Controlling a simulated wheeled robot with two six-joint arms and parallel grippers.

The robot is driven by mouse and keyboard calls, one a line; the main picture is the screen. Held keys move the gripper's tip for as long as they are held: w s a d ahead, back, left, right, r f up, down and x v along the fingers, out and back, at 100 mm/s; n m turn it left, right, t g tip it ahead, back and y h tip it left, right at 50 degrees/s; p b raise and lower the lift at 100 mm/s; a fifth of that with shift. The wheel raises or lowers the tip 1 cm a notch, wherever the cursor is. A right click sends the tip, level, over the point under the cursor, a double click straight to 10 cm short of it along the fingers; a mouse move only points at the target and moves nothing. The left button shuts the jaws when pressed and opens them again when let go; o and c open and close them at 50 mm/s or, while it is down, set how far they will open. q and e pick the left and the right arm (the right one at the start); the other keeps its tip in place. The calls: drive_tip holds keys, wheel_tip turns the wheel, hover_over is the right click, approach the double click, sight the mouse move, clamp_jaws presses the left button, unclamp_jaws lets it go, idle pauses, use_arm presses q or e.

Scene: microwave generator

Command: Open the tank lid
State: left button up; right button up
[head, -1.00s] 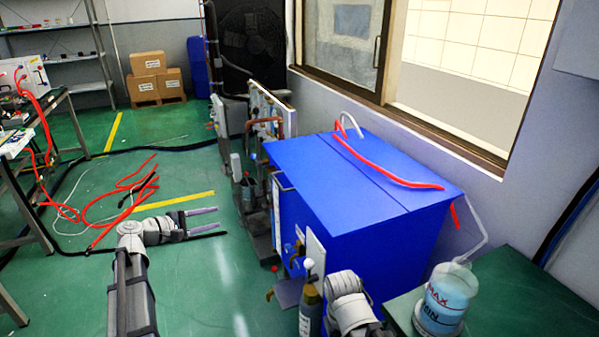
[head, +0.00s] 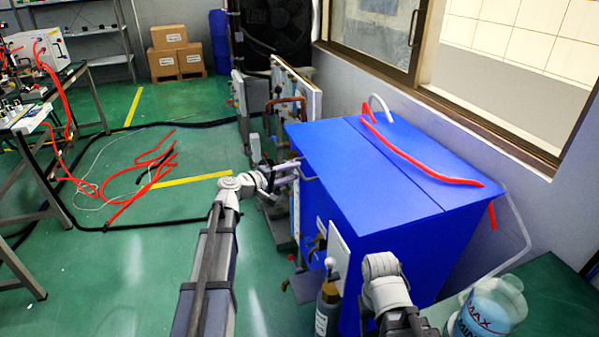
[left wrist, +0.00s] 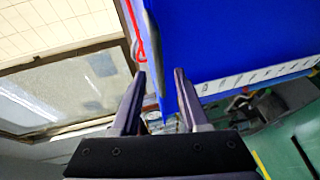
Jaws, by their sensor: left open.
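The blue tank (head: 345,240) stands right of centre in the head view, with its flat blue lid (head: 375,180) lying closed on top. A red hose (head: 410,160) lies across the lid. My left gripper (head: 291,168) is at the lid's left front edge, open. In the left wrist view, my left gripper (left wrist: 160,82) has its fingers apart, and the blue lid's corner (left wrist: 163,105) reaches between them. I cannot tell whether they touch it. My right arm shows in front of the tank, but its gripper is out of view.
Pipes and panels (head: 297,85) stand behind the tank's left side. Red hoses (head: 140,180) lie on the floor to the left. The wall and window are close behind the tank.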

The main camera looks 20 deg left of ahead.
sight(299, 170)
use_arm(q)
drive_tip(key=shift+x, duration=1.55)
clamp_jaws()
